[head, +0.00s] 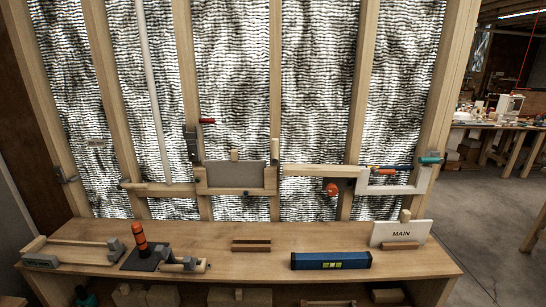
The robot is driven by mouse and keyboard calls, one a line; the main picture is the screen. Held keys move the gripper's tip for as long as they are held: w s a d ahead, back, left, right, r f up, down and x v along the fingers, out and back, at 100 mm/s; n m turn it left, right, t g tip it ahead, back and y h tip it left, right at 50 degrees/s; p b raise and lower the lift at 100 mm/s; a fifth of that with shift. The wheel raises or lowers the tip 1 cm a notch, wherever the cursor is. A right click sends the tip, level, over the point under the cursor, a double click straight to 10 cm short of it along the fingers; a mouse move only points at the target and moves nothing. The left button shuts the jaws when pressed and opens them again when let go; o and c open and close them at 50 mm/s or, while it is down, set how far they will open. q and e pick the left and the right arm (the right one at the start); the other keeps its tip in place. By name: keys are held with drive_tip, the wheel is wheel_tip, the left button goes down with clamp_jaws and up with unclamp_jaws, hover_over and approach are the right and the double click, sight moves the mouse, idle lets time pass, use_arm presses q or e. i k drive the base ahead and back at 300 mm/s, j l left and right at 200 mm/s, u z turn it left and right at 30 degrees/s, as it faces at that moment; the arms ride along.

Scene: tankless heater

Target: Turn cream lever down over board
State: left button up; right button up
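A grey board (235,174) sits in a wooden holder (235,191) on the stud wall, left of centre. A small cream lever (275,152) stands upright at the holder's upper right corner, beside the board and not across it. Another pale wooden bar (133,186) lies level at the holder's left side. I cannot tell how either is fixed. Neither of my grippers is in view, and nothing is seen touching the lever.
The wooden bench below holds a blue level (331,260), a wooden block (251,245), a MAIN sign (400,233), an orange-and-black tool (140,240) and clamps (183,265). A white bracket (395,188) and an orange knob (331,189) are on the wall at right. The floor at right (500,230) is clear.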

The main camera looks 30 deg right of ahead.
sight(275, 160)
drive_tip(key=l+z, duration=0.1)
drive_tip(key=z, duration=0.3)
drive_tip(key=l+z, duration=0.15)
drive_tip(key=z, duration=0.25)
drive_tip(key=l+z, duration=0.1)
drive_tip(key=z, duration=0.25)
